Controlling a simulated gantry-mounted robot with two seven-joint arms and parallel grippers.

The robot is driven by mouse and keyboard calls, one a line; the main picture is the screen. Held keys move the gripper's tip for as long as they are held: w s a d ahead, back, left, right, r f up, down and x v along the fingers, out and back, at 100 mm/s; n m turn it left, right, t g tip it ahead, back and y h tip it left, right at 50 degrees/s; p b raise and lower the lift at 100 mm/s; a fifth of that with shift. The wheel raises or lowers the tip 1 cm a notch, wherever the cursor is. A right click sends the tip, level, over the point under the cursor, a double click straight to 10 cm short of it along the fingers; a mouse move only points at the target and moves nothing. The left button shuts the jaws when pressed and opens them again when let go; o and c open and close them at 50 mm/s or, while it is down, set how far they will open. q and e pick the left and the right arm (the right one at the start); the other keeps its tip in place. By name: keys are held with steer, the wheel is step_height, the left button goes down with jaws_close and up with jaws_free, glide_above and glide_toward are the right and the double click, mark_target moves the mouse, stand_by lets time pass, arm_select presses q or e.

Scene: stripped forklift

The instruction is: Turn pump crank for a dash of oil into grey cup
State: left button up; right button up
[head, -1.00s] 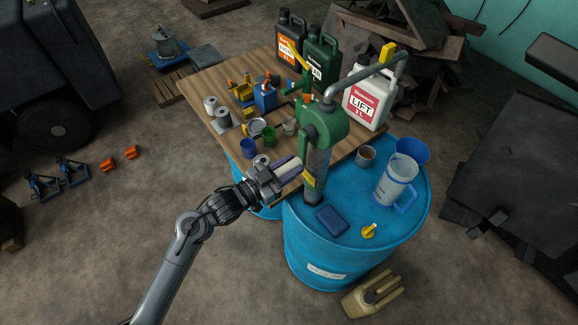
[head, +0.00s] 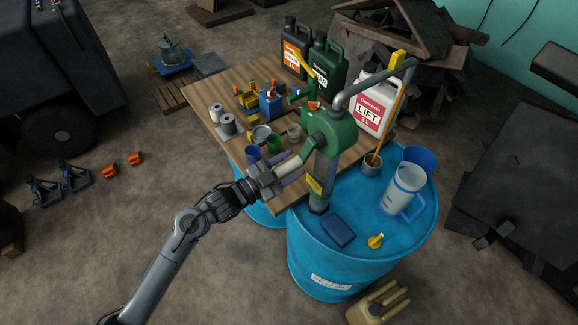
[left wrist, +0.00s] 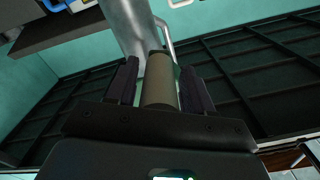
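The green hand pump (head: 335,132) stands upright on the blue drum (head: 318,252). Its pale crank handle (head: 289,165) sticks out to the left. My left gripper (head: 286,173) is closed around this handle. In the left wrist view the beige handle (left wrist: 158,82) lies between the two dark fingers, close against both. The grey cup (head: 372,168) stands on the drum top below the spout (head: 410,64). A thin amber stream of oil (head: 390,120) runs from the spout into the cup. The oil level inside cannot be made out. My right gripper is not in view.
A clear measuring jug (head: 400,190), a blue bucket-like container (head: 421,158), a blue pad (head: 338,231) and a yellow-handled part (head: 375,241) sit on the drum. The wooden table (head: 210,92) behind carries canisters, small cups and tools.

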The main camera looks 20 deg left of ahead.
arm_select(q)
steer(key=shift+o, duration=0.3)
steer(key=shift+s+a, duration=0.35)
steer(key=shift+s, duration=0.1)
steer(key=b+v, duration=0.1)
steer(key=v, duration=0.7)
steer(key=shift+f, duration=0.1)
steer(key=shift+v, duration=0.85)
stand_by(0.4)
stand_by(0.4)
